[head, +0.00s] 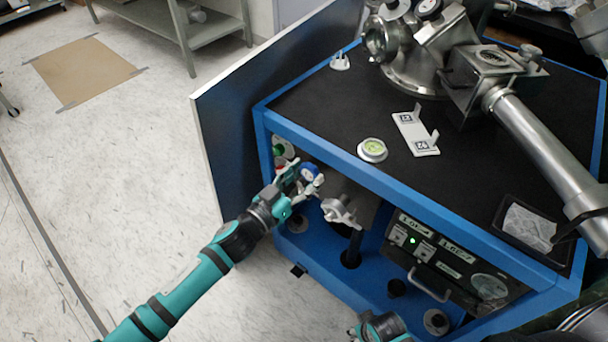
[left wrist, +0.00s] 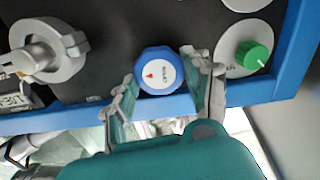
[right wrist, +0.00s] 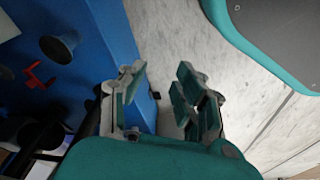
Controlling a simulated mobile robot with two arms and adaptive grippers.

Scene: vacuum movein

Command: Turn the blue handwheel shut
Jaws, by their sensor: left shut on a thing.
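The blue handwheel (head: 309,173) sits on the front panel of the blue cart, near its left end. In the left wrist view the handwheel (left wrist: 158,70) shows a white face with a red mark and small lettering. My left gripper (head: 303,183) is at the handwheel, with one finger on each side of it, shut on it. The fingers (left wrist: 163,85) show left and right of the wheel in the left wrist view. My right gripper (right wrist: 160,90) is open and empty, low by the cart's side; only part of my right arm shows at the bottom of the head view.
A green knob (left wrist: 251,55) is right of the handwheel, and a metal valve fitting (left wrist: 45,55) is left. In the head view a silver clamp fitting (head: 340,211) stands close to my left gripper. The cart's open door panel (head: 250,90) rises behind.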

